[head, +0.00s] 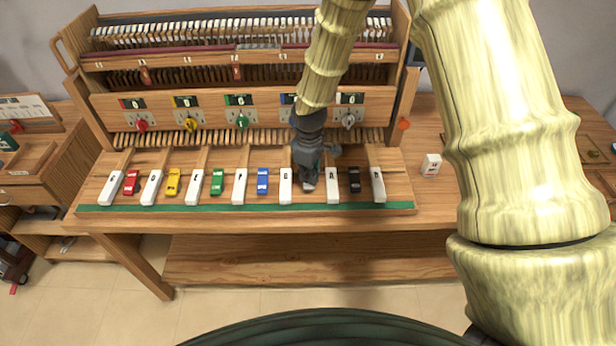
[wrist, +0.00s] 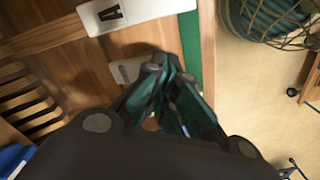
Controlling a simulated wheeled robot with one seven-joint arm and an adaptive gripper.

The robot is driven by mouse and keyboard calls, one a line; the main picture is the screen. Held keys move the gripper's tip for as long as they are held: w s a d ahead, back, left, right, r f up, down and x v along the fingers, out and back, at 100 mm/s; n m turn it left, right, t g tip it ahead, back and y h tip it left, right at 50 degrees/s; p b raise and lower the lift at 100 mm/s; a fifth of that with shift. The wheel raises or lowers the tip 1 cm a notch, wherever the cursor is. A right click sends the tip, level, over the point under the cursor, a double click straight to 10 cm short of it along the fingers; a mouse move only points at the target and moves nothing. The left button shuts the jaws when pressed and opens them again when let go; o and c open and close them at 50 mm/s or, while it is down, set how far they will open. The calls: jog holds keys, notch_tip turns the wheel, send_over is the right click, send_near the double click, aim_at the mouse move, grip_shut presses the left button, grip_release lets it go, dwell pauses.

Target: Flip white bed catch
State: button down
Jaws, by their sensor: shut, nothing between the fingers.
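A short white catch (head: 308,186) lies on the wooden key bed, between two long white keys and in line with the coloured catches. My gripper (head: 308,174) is over it, pointing down, and hides most of it. In the wrist view the white catch (wrist: 127,70) shows just left of my fingertips (wrist: 168,66). The fingers are together with nothing held. I cannot tell whether they touch the catch. The white key marked A (head: 333,186) is just to the right; it also shows at the top of the wrist view (wrist: 140,14).
Red, yellow, green and blue catches (head: 262,182) lie to the left among white keys, and a black catch (head: 354,180) to the right. A green strip (head: 240,208) edges the bed's front. A knob panel (head: 210,120) stands behind. A small white block (head: 431,164) is at the right.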

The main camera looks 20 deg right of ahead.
jog(key=shift+f+b, duration=0.35)
jog(key=shift+f, duration=0.45)
dwell(0.6)
jog(key=shift+r, duration=0.15)
jog(key=shift+r+p, duration=2.55)
jog(key=shift+r, duration=0.85)
